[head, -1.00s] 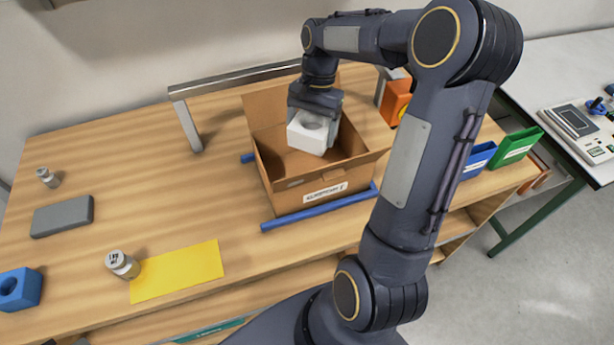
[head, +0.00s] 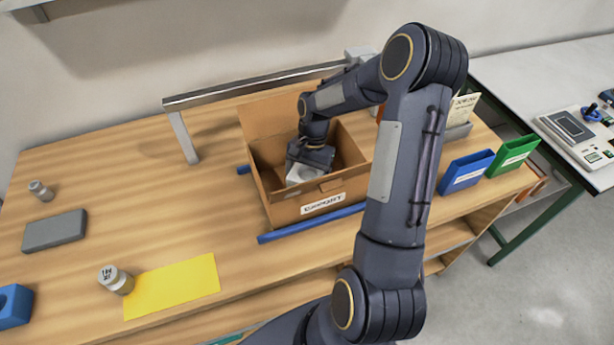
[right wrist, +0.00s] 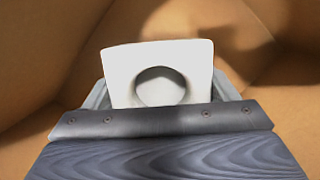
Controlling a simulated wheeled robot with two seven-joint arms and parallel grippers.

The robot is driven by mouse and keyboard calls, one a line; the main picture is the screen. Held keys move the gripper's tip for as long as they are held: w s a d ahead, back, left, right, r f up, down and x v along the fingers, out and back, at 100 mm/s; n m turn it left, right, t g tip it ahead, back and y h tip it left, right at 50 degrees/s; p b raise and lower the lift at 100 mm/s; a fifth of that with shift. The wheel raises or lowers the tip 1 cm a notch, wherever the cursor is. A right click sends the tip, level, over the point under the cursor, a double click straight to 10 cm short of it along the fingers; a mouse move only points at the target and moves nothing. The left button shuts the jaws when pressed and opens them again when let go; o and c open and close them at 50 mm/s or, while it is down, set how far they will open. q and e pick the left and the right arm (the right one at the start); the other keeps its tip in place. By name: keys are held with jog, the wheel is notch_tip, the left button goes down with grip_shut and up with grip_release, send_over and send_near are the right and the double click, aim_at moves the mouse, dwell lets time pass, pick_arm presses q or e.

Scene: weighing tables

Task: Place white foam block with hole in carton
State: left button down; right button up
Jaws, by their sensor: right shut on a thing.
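The white foam block with a round hole (head: 303,173) is inside the open carton (head: 322,204), below its rim. In the right wrist view the block (right wrist: 122,75) sits between the fingers, with brown cardboard around it. My right gripper (head: 308,165) reaches down into the carton and is shut on the block. I cannot tell whether the block touches the carton floor. The carton stands on the wooden table with its flaps open and a white label on its front. My left gripper is not in view.
Blue rails (head: 300,229) flank the carton. A metal frame (head: 184,137) stands behind it. A yellow mat (head: 178,287), a small jar (head: 116,280), a grey block (head: 54,231) and a blue block (head: 13,306) lie left. Blue (head: 467,172) and green (head: 514,154) bins stand right.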

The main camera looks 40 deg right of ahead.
aim_at(312, 172)
jog(key=shift+f, duration=0.2)
jog(key=o, duration=0.5)
jog(key=shift+f, duration=0.1)
jog(key=o, duration=0.4)
jog(key=shift+r, duration=0.25)
jog(key=shift+d+r, duration=0.1)
jog(key=shift+r, duration=0.1)
jog(key=shift+b+v, duration=0.9)
jog(key=shift+v, duration=4.85)
